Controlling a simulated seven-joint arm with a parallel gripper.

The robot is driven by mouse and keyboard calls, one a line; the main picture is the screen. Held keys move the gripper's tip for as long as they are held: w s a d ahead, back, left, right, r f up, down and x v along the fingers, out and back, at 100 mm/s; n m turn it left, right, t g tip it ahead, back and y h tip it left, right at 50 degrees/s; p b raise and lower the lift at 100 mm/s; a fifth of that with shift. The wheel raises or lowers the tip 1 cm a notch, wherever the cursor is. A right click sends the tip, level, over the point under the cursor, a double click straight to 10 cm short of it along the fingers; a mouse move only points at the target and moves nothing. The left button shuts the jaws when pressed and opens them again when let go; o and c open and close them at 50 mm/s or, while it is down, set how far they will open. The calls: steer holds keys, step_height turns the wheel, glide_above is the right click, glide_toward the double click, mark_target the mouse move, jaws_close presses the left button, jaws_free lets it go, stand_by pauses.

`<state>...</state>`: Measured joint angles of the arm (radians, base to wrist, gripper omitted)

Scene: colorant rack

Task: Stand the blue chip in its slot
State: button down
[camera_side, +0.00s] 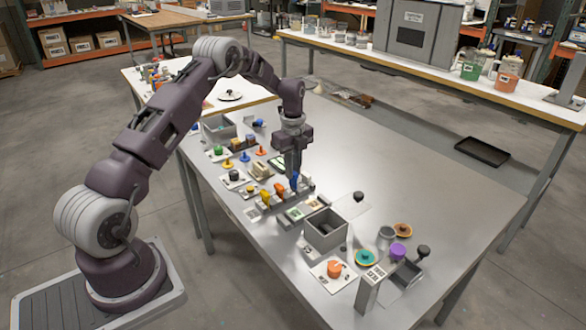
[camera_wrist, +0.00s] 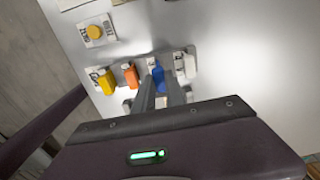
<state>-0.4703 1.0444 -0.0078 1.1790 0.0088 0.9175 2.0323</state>
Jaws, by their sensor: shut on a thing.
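The blue chip (camera_side: 294,180) is upright between the fingers of my gripper (camera_side: 294,172), which points straight down over the rack (camera_side: 306,185). In the wrist view the blue chip (camera_wrist: 159,75) shows at the tips of my gripper (camera_wrist: 159,85), in line with the rack (camera_wrist: 190,62). An orange chip (camera_side: 279,189) and a yellow chip (camera_side: 265,198) stand in the rack to its left. They also show in the wrist view, orange (camera_wrist: 130,74) and yellow (camera_wrist: 106,83). I cannot tell whether the blue chip's lower edge is inside a slot; the fingers and rack hide it.
A grey open bin (camera_side: 325,230) stands in front of the rack. Small coloured pieces and cards crowd the left side of the table, including a yellow knob on a card (camera_wrist: 95,32). The table's right half (camera_side: 420,190) is mostly clear.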

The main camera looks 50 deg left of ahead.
steer(key=shift+f, duration=0.15)
stand_by(0.3)
steer(key=shift+f, duration=0.55)
steer(key=shift+f, duration=0.2)
steer(key=shift+f, duration=0.3)
steer(key=c, duration=1.3)
jaws_free()
steer(key=shift+o, duration=0.2)
steer(key=shift+o, duration=1.3)
